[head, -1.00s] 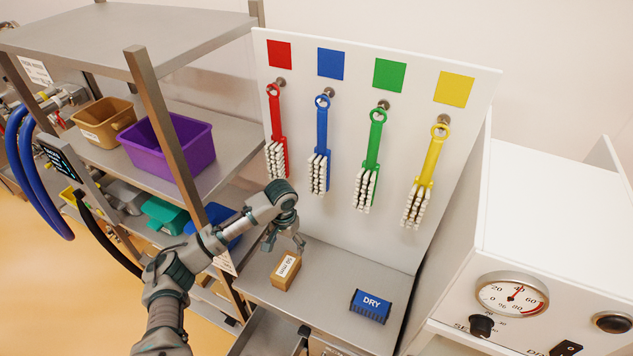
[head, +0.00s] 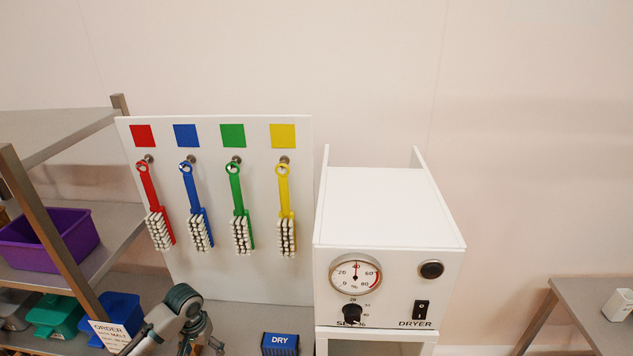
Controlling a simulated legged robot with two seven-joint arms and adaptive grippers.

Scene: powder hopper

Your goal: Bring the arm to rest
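My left arm comes in at the bottom left, and its rounded grey and teal wrist (head: 181,299) stands in front of the lower part of the white brush board. My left gripper (head: 203,347) points down at the bottom edge and is partly cut off. Its fingertips are not visible, so I cannot tell whether it is open or shut. The blue DRY block (head: 280,343) lies on the steel bench to the right of it, apart from it. My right gripper is not in view.
Red (head: 156,206), blue (head: 197,206), green (head: 239,209) and yellow (head: 285,210) brushes hang on the board (head: 298,280). A white dryer cabinet (head: 385,210) stands right. Left is a steel shelf (head: 50,135) with a purple bin (head: 50,240). A side table (head: 590,300) stands far right.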

